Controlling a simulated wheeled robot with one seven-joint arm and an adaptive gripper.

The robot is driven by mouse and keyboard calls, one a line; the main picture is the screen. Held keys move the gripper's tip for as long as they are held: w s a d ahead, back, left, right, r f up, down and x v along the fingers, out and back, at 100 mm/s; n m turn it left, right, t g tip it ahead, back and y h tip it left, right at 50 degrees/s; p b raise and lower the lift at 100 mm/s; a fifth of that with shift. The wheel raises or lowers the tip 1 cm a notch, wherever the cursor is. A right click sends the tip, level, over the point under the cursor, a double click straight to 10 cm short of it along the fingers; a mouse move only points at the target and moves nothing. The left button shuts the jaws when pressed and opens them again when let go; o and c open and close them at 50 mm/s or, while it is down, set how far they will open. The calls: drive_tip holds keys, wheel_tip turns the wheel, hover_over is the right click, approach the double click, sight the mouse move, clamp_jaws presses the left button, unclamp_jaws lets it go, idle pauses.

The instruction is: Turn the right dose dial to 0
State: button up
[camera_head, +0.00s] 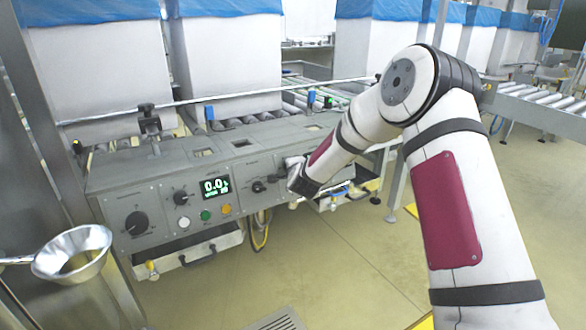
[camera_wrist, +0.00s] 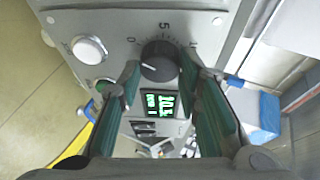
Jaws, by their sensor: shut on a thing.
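The right dose dial (camera_wrist: 160,56) is a round black knob in the wrist view, on a grey panel with a printed scale showing 0 and 5. A short white mark shows at its lower left edge; I cannot tell its exact setting. My gripper (camera_wrist: 160,68) has one finger on each side of the knob and is shut on it. A lit green display (camera_wrist: 160,105) shows between the fingers, its digits sideways and hard to read. In the head view my gripper (camera_head: 293,178) is at the right part of the control panel (camera_head: 150,178), hiding this dial.
The panel's left part has a large black dial (camera_head: 137,222), a smaller knob (camera_head: 180,198), a display (camera_head: 216,187) reading 0.0 and several buttons. Another black knob (camera_head: 257,186) is just left of my gripper. Floor in front is clear.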

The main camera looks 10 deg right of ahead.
drive_tip(key=shift+f, duration=0.15)
drive_tip(key=o, duration=1.1)
drive_tip(key=v, duration=1.2)
